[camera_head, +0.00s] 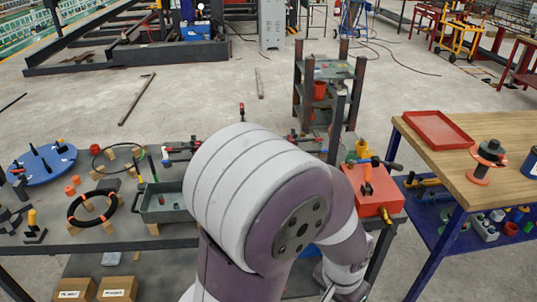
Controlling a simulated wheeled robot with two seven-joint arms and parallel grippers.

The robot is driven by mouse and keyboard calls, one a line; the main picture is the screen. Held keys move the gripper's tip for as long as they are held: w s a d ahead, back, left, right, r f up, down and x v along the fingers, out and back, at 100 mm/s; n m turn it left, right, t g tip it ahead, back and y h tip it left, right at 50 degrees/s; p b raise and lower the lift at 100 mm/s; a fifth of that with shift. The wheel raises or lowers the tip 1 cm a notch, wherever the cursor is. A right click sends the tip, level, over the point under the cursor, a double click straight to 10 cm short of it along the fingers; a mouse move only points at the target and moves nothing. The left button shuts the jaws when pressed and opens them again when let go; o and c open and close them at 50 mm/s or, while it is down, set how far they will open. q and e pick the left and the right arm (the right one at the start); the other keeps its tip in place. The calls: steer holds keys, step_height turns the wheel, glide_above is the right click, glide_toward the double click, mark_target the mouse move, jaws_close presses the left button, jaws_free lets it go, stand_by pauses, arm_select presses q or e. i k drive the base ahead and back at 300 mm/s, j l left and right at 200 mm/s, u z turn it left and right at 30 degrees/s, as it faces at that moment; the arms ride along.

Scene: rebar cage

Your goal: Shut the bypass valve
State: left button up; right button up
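No valve is marked clearly as the bypass valve. A red box (378,195) on the right end of the grey bench carries an orange-red upright lever (367,178) and a bar-shaped handle (380,163) with a dark end across its top. A brass-coloured fitting (386,214) sticks out at its front. Small pipe fittings with red handles (180,150) stand at the bench's back left, and others (303,138) stand behind my arm. My large white and purple arm covers the bench's middle.
The grey bench (75,248) holds a blue disc (42,165), black rings (94,208) and a grey tray (161,202). A wooden table (460,187) with a red tray (437,131) stands at right. A dark rack (330,85) stands behind.

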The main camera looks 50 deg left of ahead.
mark_target(358, 161)
steer(key=i+j+u, duration=0.8)
steer(key=i, duration=0.35)
